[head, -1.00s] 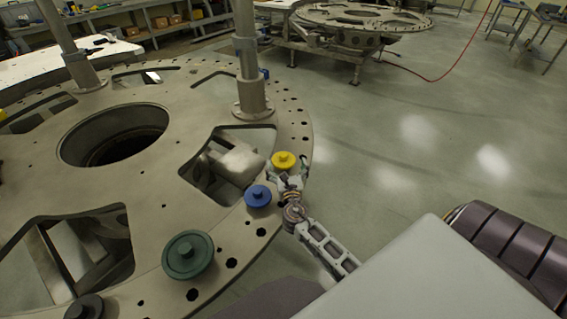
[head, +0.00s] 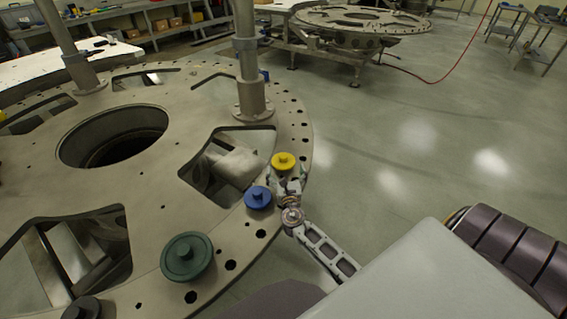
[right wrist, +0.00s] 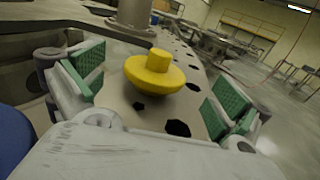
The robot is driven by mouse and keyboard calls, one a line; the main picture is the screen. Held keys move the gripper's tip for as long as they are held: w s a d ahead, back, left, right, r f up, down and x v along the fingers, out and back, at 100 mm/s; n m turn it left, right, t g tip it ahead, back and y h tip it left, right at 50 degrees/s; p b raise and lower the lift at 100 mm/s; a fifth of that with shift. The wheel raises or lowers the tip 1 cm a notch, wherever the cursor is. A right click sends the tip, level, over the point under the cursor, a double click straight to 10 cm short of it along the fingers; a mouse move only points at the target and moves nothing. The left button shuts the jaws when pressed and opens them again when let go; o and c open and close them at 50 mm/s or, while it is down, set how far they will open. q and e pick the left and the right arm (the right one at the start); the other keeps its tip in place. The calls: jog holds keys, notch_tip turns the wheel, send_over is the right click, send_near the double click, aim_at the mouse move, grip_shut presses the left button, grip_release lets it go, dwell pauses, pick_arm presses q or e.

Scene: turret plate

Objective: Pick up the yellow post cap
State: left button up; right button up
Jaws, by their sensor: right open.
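The yellow post cap (head: 283,161) is a round disc with a small knob on top, at the outer rim of the turret plate (head: 150,200). In the right wrist view the yellow post cap (right wrist: 154,75) lies ahead between the green finger pads, with a gap on each side. My right gripper (head: 287,184) is open and empty, just on the near side of the cap. It also shows in the right wrist view (right wrist: 155,90). My left gripper is in neither view.
A blue cap (head: 258,197) sits close to the left of my right gripper. A green cap (head: 187,257) and a dark cap (head: 82,308) stand nearer along the rim. A metal post (head: 249,75) rises behind the yellow cap. Open floor lies to the right.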

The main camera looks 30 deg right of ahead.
aim_at(284, 160)
jog(key=shift+p+x, duration=0.3)
jog(key=shift+x, duration=2.6)
jog(key=c, duration=1)
